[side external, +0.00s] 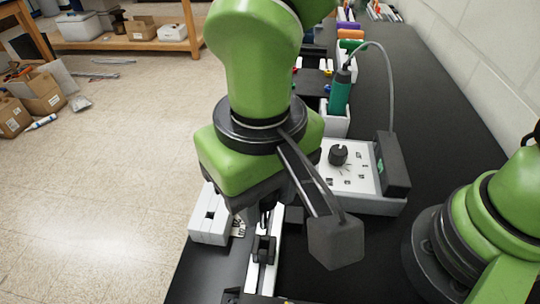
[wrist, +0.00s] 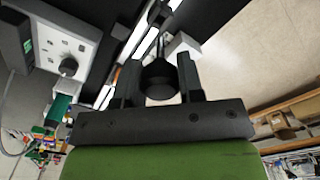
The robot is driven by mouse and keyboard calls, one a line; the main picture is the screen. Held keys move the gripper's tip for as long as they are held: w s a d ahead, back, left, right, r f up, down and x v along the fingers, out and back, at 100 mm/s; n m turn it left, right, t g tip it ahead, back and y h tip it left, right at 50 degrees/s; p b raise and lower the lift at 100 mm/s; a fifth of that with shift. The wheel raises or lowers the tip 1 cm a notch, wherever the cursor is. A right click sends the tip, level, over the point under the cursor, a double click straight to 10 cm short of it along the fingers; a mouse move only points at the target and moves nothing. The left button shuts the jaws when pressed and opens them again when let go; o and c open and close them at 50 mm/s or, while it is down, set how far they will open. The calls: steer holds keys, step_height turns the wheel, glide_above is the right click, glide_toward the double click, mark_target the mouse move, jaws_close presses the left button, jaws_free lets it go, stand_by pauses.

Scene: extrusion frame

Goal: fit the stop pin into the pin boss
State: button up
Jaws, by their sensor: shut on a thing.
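In the wrist view, my gripper (wrist: 159,82) is shut on the stop pin (wrist: 158,78), which shows a dark round head between the two fingers and a thin shaft pointing away. In the side view, my gripper (side external: 264,212) points down over a pale extrusion rail (side external: 255,279). A dark bracket (side external: 263,249), which looks like the pin boss, sits on this rail just below and in front of the fingers. The pin's tip and the boss opening are too small and covered to tell whether they touch.
A white slotted block (side external: 208,216) stands left of the rail. A white control box with a black knob (side external: 338,155) and a green tool in a holder (side external: 340,95) stand to the right and behind.

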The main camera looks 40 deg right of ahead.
mark_target(264, 227)
steer(key=shift+f, duration=0.1)
steer(key=shift+f, duration=2.2)
steer(key=shift+f, duration=0.2)
steer(key=shift+f, duration=1.6)
steer(key=o, duration=1)
